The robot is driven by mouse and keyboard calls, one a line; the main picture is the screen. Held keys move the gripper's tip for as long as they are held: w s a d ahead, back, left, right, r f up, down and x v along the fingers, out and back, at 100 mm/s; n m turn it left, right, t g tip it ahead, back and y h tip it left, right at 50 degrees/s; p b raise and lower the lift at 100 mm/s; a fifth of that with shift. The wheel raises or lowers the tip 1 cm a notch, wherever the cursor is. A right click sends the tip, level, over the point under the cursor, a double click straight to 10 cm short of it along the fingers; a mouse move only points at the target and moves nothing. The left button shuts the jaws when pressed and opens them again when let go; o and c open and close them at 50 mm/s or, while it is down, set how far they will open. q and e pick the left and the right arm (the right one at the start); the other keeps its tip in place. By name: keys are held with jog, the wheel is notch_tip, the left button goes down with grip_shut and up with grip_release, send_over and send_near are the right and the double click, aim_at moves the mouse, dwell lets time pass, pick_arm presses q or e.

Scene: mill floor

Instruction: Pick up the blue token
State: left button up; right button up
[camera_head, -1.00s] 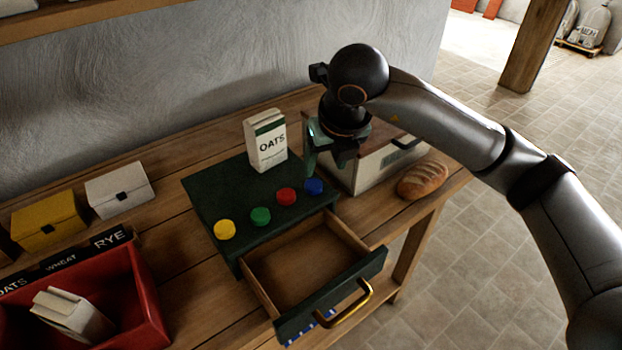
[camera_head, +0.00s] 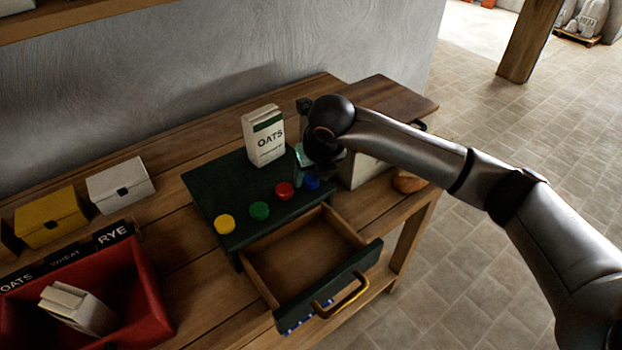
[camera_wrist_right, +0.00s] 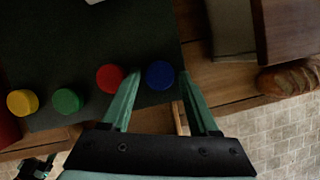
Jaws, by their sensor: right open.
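The blue token (camera_head: 311,181) lies at the right end of a row on the dark green top of the drawer unit (camera_head: 215,185). My arm partly hides it in the head view. In the right wrist view the blue token (camera_wrist_right: 160,75) shows between and just beyond the fingertips of my right gripper (camera_wrist_right: 160,80). That gripper is open and empty, above the token's right-hand area, with the red token (camera_wrist_right: 110,78) just outside its left finger. In the head view the right gripper (camera_head: 318,165) points down.
Green (camera_head: 259,211) and yellow (camera_head: 224,224) tokens lie further left. An OATS carton (camera_head: 264,136) stands behind the row. The empty drawer (camera_head: 300,255) is pulled out in front. A lidded box (camera_head: 364,172) and a bread loaf (camera_head: 408,182) are to the right.

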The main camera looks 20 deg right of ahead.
jog(key=shift+c, duration=0.3)
grip_shut()
